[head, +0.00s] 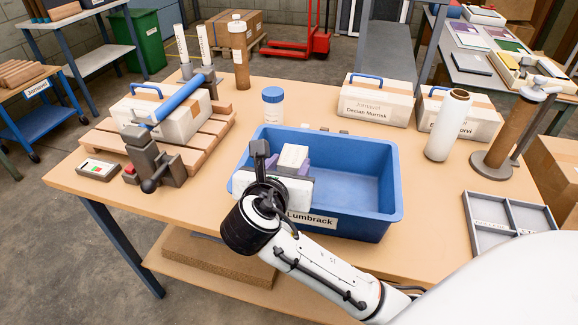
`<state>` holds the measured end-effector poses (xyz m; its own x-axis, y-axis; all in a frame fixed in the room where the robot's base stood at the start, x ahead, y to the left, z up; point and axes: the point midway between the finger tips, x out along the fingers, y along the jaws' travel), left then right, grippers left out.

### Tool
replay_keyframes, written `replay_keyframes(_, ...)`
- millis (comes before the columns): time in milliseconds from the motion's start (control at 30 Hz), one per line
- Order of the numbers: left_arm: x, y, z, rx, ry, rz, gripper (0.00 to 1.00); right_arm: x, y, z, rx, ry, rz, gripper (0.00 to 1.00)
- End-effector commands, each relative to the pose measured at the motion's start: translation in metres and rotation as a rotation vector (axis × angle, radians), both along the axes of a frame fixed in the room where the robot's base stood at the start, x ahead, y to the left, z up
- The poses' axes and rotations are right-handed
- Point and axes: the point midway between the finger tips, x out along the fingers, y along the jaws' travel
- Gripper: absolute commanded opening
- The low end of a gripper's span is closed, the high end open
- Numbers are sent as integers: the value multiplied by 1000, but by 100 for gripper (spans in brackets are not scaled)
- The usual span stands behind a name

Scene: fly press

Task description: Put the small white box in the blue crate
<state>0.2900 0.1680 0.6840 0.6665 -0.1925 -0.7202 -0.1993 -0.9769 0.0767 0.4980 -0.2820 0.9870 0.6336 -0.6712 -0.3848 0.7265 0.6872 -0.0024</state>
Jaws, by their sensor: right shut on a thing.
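The small white box (293,155) shows at the left part of the blue crate (389,209), between the fingers of my right gripper (281,160). My right gripper is shut on it and holds it over the crate's inside, near the left wall. The gripper and wrist hide the box's lower part, so I cannot tell whether it touches the crate floor. A purple-grey part shows just behind and below the box. The crate stands on the table and carries a label reading "Lumbrack". My left gripper is not in view.
A fly press with a blue bar (178,98) and a pallet (95,138) stand left. A white jar (273,105) stands behind the crate. White cases (375,102) and a white cylinder (447,125) stand right of it, a grey divided tray (507,215) at right.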

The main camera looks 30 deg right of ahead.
Motion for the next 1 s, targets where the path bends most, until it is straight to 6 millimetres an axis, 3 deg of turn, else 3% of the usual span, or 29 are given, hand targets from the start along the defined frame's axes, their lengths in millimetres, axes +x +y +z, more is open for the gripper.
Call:
replay_keyframes(800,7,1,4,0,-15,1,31,0,0,-17,-1,-4,0,12)
replay_keyframes(833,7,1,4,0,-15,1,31,0,0,-18,0,-2,1,44)
replay_keyframes(933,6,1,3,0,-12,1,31,0,0,-18,0,-2,1,61)
replay_keyframes(1000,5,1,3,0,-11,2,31,0,0,-18,0,-2,1,61)
